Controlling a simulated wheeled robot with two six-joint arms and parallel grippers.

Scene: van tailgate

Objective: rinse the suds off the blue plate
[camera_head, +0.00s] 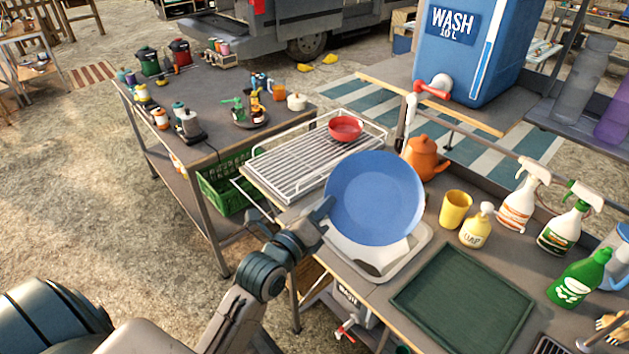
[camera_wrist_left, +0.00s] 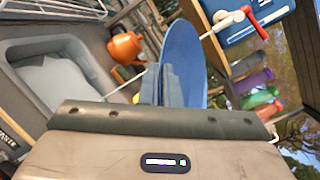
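The blue plate (camera_head: 375,198) is held tilted over the pale wash basin (camera_head: 418,250), with a broad face toward the head camera. I see no clear suds on that face. My left gripper (camera_head: 322,212) is shut on the plate's left edge. In the left wrist view the gripper fingers (camera_wrist_left: 165,85) pinch the plate (camera_wrist_left: 185,60), which shows nearly edge-on. The blue wash tank (camera_head: 470,55) has a white tap with a red lever (camera_head: 432,90), up and right of the plate. A thin white line near the tap may be water; I cannot tell. My right gripper is out of view.
A wire rack (camera_head: 300,172) with a red bowl (camera_head: 345,128) stands left of the plate. An orange kettle (camera_head: 425,160), yellow cup (camera_head: 455,209) and several bottles stand to the right. A green tray (camera_head: 463,300) lies in front, empty.

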